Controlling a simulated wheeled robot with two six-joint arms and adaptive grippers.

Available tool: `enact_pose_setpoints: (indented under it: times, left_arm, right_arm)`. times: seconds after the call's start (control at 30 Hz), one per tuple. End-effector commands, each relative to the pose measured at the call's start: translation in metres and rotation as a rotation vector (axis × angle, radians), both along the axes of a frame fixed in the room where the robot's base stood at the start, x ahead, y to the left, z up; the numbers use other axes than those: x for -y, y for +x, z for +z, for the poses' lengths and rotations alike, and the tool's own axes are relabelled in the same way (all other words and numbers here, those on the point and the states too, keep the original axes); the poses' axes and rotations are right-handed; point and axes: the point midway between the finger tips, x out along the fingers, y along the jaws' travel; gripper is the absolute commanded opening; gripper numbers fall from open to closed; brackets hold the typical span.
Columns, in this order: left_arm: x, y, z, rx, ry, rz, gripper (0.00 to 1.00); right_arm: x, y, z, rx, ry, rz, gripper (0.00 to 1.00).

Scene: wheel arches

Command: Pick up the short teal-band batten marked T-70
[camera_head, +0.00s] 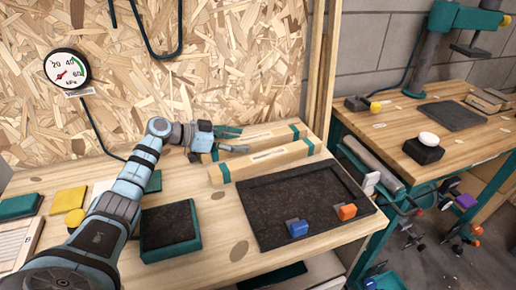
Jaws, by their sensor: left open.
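Two wooden battens with teal bands at their ends lie side by side at the back of the near bench. The front batten (284,155) bears a pale label too small to read. The rear batten (266,136) is partly hidden by my left gripper. I cannot tell which is marked T-70. My left gripper (241,140) is open, its fingers pointing right, over the left part of the rear batten and just behind the front one's left end. I cannot tell if it touches either. My right gripper is out of view.
A pressure gauge (67,68) hangs on the chipboard wall (230,60). A second bench (400,125) stands right.

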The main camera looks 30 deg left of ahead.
Motion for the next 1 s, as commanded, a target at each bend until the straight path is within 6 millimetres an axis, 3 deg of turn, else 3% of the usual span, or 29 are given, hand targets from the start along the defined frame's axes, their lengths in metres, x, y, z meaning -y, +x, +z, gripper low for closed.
enact_pose_setpoints:
  times: [0.07,0.37,0.67,0.77,1.0]
  left_arm:
    - [0.0,0.0,0.001,0.0,0.0,0.0,0.49]
    - [0.0,0.0,0.001,-0.001,0.0,-0.001,0.01]
    - [0.0,0.0,0.006,0.0,0.0,-0.001,0.0]
    - [0.0,0.0,0.025,0.003,0.002,-0.002,0.0]
    - [-0.001,0.0,0.112,0.006,0.002,0.0,0.0]
  right_arm:
    - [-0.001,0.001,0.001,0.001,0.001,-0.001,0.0]
    - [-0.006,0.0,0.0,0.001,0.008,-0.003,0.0]
    - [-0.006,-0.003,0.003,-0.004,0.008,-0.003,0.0]
    - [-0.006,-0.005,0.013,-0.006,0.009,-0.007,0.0]
    - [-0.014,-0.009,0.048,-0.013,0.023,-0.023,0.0]
